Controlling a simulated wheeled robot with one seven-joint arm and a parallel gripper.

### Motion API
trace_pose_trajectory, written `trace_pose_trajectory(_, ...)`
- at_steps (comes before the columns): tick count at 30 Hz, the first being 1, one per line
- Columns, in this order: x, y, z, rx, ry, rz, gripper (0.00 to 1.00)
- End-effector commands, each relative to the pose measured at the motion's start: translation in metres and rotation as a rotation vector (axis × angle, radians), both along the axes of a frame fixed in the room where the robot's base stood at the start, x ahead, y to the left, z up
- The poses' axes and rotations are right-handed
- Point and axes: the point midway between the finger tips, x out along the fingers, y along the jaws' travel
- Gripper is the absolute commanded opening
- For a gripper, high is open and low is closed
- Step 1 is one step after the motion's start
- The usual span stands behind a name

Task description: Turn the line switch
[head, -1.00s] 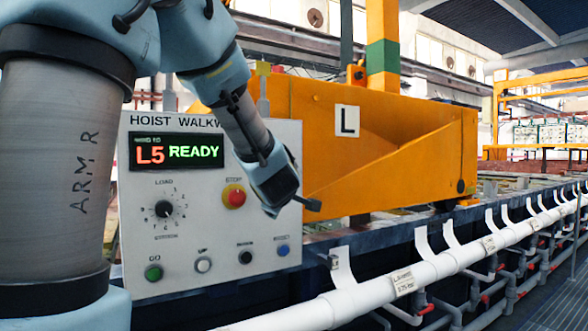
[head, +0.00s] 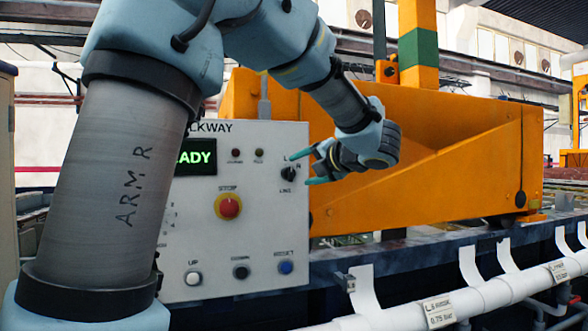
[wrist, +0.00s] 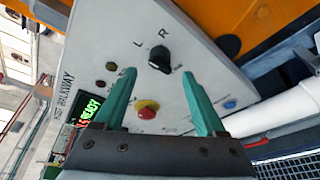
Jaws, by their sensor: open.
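The line switch is a black rotary knob (head: 288,174) at the upper right of the white control panel (head: 245,200). In the wrist view the knob (wrist: 160,58) has the letters L and R beside it; I cannot tell which one it points at. My gripper (head: 307,168) has two teal fingers, open and empty, facing the panel. In the wrist view the gripper (wrist: 158,75) has its fingertips apart on either side of the knob in the picture. The fingers appear short of closing on it; whether they touch it is unclear.
A red stop button (head: 229,206) sits left of the knob. White (head: 194,279), black (head: 241,272) and blue (head: 286,267) buttons line the bottom. My arm hides the panel's left part.

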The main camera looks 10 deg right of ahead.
Motion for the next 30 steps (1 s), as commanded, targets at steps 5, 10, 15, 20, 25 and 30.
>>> trace_pose_trajectory(5, 0.029, 0.012, -0.004, 0.002, 0.002, 0.002, 0.73)
trace_pose_trajectory(10, 0.045, 0.017, -0.009, 0.001, 0.000, 0.001, 0.73)
trace_pose_trajectory(15, 0.050, 0.019, -0.012, 0.001, 0.001, -0.002, 0.73)
trace_pose_trajectory(20, 0.050, 0.019, -0.012, 0.002, 0.000, -0.002, 0.73)
trace_pose_trajectory(25, 0.050, 0.019, -0.012, 0.002, 0.000, -0.001, 0.59)
trace_pose_trajectory(30, 0.050, 0.019, -0.012, 0.002, 0.000, -0.001, 0.40)
